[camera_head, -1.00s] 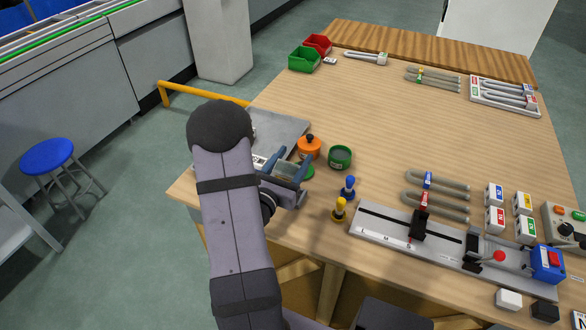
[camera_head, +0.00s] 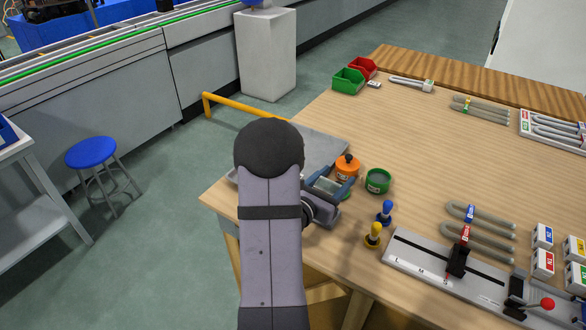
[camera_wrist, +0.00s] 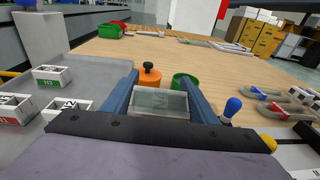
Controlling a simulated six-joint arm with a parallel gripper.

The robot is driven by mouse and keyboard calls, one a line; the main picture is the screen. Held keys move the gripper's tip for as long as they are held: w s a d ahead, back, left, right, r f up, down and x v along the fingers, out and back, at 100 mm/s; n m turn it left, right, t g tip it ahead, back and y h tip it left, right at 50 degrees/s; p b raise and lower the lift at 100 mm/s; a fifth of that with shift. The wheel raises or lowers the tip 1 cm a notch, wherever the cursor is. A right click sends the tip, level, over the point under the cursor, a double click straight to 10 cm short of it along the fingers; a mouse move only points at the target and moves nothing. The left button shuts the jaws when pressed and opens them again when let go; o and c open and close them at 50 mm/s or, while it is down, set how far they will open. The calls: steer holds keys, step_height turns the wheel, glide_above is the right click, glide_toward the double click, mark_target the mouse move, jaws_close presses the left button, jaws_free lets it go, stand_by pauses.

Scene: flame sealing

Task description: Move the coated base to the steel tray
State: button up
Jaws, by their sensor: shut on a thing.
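My gripper (camera_head: 331,186) is shut on a translucent grey-green block, which I take for the coated base (camera_wrist: 160,104). In the wrist view the block sits between the two blue fingers (camera_wrist: 160,90), roughly level. In the head view the block (camera_head: 325,186) is small and partly hidden by the gripper. The steel tray (camera_head: 328,147) lies at the table's left corner, beyond my gripper and partly hidden by my arm. In the wrist view the tray (camera_wrist: 100,74) is left of the fingers. I cannot tell how high the block is held.
White labelled boxes (camera_wrist: 50,76) stand on the tray's left part. The table's middle is clear.

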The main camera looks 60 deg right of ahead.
steer(key=d+m+g, duration=0.1)
steer(key=d, duration=0.2)
steer(key=d+r+m+g+y+b, duration=0.1)
steer(key=d, duration=0.3)
steer(key=w+d+m+g, duration=0.1)
steer(key=d+g, duration=0.1)
steer(key=d, duration=0.2)
steer(key=shift+w+d+r+y+b, duration=0.1)
steer(key=shift+d+r+y+b, duration=0.05)
steer(key=shift+r+y+b, duration=0.2)
steer(key=shift+m+g+y, duration=0.35)
steer(key=shift+m+g, duration=0.05)
steer(key=d, duration=0.1)
steer(key=w+d, duration=0.1)
steer(key=w+d+r, duration=0.1)
steer(key=d, duration=0.1)
steer(key=shift+d+r, duration=0.1)
steer(key=w+d+r+n+t, duration=0.1)
steer(key=w+d+r+t, duration=0.1)
steer(key=w+d, duration=0.35)
steer(key=n+t, duration=0.4)
glide_above(320, 153)
steer(key=shift+w+d+f, duration=0.1)
steer(key=shift+d+f, duration=0.05)
steer(key=shift+f, duration=0.85)
steer(key=shift+f, duration=5)
steer(key=shift+f, duration=0.15)
steer(key=o, duration=1.1)
